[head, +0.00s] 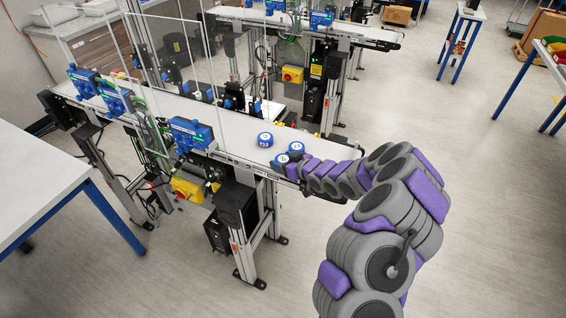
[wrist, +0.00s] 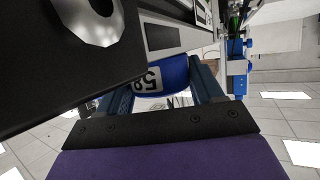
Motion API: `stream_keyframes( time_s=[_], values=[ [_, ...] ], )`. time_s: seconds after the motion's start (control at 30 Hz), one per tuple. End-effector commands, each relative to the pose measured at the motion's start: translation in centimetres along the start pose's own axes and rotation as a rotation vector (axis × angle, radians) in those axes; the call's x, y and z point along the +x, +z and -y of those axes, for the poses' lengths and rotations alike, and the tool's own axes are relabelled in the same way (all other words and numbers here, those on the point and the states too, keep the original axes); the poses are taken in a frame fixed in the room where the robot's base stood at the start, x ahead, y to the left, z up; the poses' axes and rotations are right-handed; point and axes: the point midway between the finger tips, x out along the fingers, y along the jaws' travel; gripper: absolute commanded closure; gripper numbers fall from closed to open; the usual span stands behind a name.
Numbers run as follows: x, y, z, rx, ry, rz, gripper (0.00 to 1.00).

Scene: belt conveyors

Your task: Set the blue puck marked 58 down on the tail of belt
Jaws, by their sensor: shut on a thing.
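The blue puck marked 58 sits between the two fingers of my gripper in the wrist view, with its white label (wrist: 147,79) and blue side (wrist: 176,75) showing. My gripper (wrist: 163,88) is shut on it. In the head view, a blue puck with a white top (head: 282,159) shows at the tip of my gripper (head: 283,164), at the near right end of the front belt (head: 232,134). I cannot tell whether the held puck touches the belt. Part of the gripper is hidden by my arm.
Two other blue pucks with white tops, one (head: 265,139) and another (head: 296,147), stand on the belt close to my gripper. Blue sensor boxes (head: 192,133) line the near belt edge. A second conveyor (head: 340,30) runs behind. A white table (head: 35,185) is at left.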

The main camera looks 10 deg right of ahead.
Motion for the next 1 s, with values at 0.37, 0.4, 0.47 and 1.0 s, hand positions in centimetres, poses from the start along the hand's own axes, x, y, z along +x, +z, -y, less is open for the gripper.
stream_keyframes(
  time_s=[0.37,0.4,0.47,1.0],
  values=[
    [-0.1,-0.3,0.0,0.000,0.000,0.000,0.71],
    [-0.2,-0.5,0.0,-0.001,0.000,0.000,0.71],
    [-0.4,-0.8,0.0,-0.001,0.000,-0.001,0.71],
    [-3.9,-2.5,1.4,0.007,-0.002,-0.001,0.71]
  ],
)
